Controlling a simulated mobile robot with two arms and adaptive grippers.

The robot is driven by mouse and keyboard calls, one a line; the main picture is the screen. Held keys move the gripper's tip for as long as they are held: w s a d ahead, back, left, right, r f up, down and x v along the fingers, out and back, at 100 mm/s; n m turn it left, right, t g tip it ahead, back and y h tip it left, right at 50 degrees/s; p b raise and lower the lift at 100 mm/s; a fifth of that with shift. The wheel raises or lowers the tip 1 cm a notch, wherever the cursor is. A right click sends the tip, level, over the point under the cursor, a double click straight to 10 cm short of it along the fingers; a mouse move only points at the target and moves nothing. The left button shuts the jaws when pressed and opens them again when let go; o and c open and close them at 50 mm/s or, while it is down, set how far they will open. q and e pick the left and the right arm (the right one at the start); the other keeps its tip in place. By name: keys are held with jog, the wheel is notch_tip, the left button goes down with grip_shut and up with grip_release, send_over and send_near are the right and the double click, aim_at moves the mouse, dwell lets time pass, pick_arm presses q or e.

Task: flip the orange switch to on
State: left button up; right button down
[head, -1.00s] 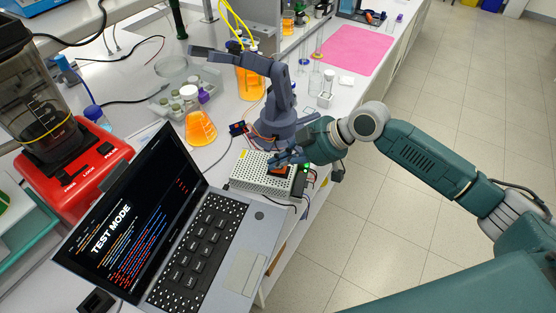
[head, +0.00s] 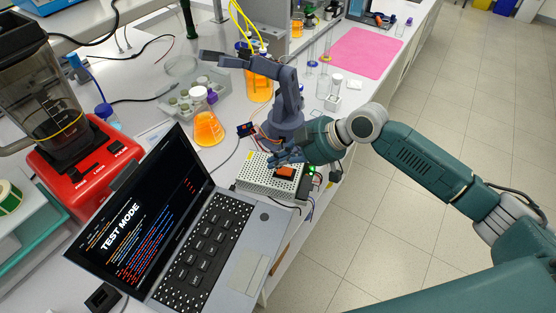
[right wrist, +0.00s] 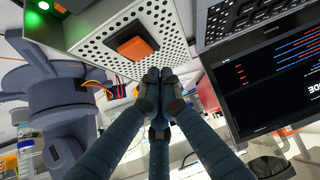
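The orange switch (head: 285,171) sits on top of a perforated metal power supply box (head: 262,186) beside the laptop. In the right wrist view the switch (right wrist: 133,45) is a rocker in a dark frame, with nothing covering it. I cannot tell its position for sure. My right gripper (head: 286,158) is beside the switch on its far side, apart from it. In the right wrist view its fingertips (right wrist: 158,76) are together, with nothing between them. My left gripper is not in view.
A small blue-grey desktop robot arm (head: 285,126) stands just behind the box. An open laptop (head: 200,250) is to the left and front. An orange flask (head: 208,128) stands behind. A green light (right wrist: 43,5) glows near the box. The table edge is close on the right.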

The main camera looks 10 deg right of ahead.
aim_at(281, 170)
jog(key=r+p, duration=0.2)
jog(key=r, duration=0.1)
jog(key=shift+a+r, duration=0.1)
jog(key=shift+a, duration=0.1)
jog(key=shift+d+r+p, duration=0.1)
jog(key=shift+r+p, duration=0.2)
jog(key=shift+r, duration=0.05)
jog(key=shift+s+d+r+b, duration=0.15)
jog(key=shift+d+r+b, duration=0.15)
jog(key=shift+d+b, duration=0.4)
pick_arm(q)
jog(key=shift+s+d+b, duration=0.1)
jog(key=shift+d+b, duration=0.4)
jog(key=shift+b, duration=0.55)
pick_arm(e)
jog(key=a+r+v, duration=0.1)
jog(key=v, duration=0.6)
jog(key=shift+d+r, duration=0.2)
jog(key=shift+r, duration=0.15)
